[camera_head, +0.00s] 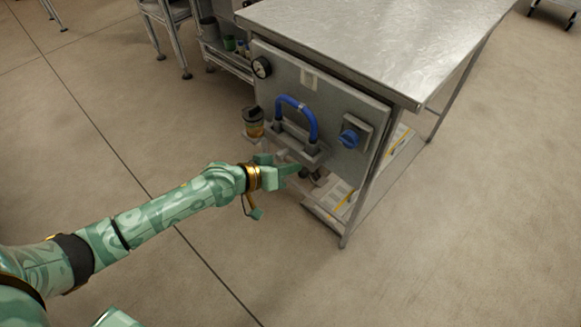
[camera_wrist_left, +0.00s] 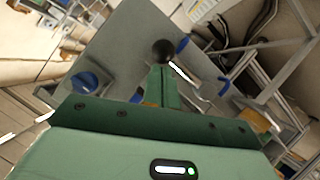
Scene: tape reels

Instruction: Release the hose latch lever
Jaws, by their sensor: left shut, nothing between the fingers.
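A blue hose (camera_head: 298,108) arches over a grey holder on the front panel (camera_head: 330,103) under the metal bench. In the left wrist view a dark round knob (camera_wrist_left: 163,48), which looks like the end of the latch lever, shows just beyond my fingertips. I cannot tell whether they touch. My left gripper (camera_head: 298,169) is shut and empty, just below the hose holder; its closed fingers also show in the wrist view (camera_wrist_left: 162,72). The gripper hides part of the lever area in the head view. My right gripper is not in view.
A blue rotary knob (camera_head: 349,138) is on the panel's right, and a gauge (camera_head: 261,67) at its upper left. A lidded cup (camera_head: 253,122) stands left of the hose. The bench top (camera_head: 370,35) overhangs the panel. The floor in front is clear.

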